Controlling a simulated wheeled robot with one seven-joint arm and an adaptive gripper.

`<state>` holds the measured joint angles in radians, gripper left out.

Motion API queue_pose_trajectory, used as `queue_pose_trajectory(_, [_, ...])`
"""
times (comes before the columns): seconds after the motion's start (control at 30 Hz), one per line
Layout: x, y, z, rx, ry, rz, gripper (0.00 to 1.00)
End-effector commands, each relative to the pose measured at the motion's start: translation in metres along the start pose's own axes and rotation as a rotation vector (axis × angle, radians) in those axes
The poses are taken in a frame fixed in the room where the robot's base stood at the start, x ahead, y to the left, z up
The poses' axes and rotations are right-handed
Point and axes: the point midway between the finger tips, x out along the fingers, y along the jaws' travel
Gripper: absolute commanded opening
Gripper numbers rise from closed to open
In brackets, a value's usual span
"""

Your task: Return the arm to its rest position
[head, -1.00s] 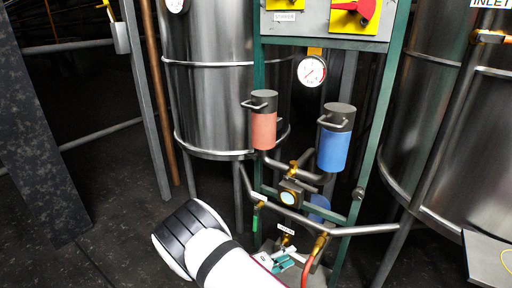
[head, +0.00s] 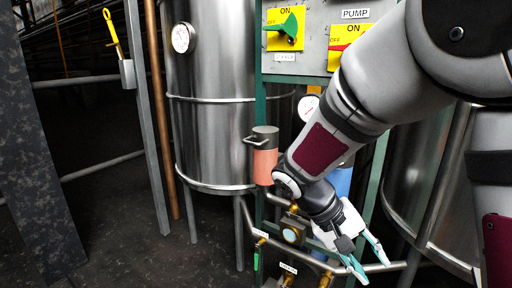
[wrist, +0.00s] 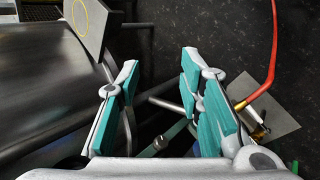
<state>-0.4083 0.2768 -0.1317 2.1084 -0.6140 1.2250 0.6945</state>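My gripper (head: 360,258) hangs at the lower right of the head view, in front of the pipework, with my white and grey arm reaching down to it from the upper right. Its teal-padded fingers stand apart in the wrist view (wrist: 160,110), with nothing held between them. Pipes and the dark floor show beyond the fingers. My arm hides much of the blue canister and part of the panel.
A steel tank (head: 210,110) stands left of the green frame. A red canister (head: 265,158) and the mostly hidden blue canister (head: 341,182) hang close to my arm. The switch panel (head: 310,60) is above. A red hose (wrist: 273,55) runs beside my gripper. Floor at left is open.

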Motion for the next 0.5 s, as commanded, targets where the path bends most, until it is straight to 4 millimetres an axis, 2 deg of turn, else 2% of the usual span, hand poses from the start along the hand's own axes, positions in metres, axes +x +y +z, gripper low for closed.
queue_pose_trajectory(0.03, [-0.005, 0.012, 0.016, 0.011, -0.009, -0.046, 0.34])
queue_pose_trajectory(0.2, [-0.016, 0.036, 0.067, 0.013, -0.032, -0.190, 0.34])
queue_pose_trajectory(0.5, [-0.029, 0.053, 0.159, 0.002, -0.007, -0.432, 0.34])
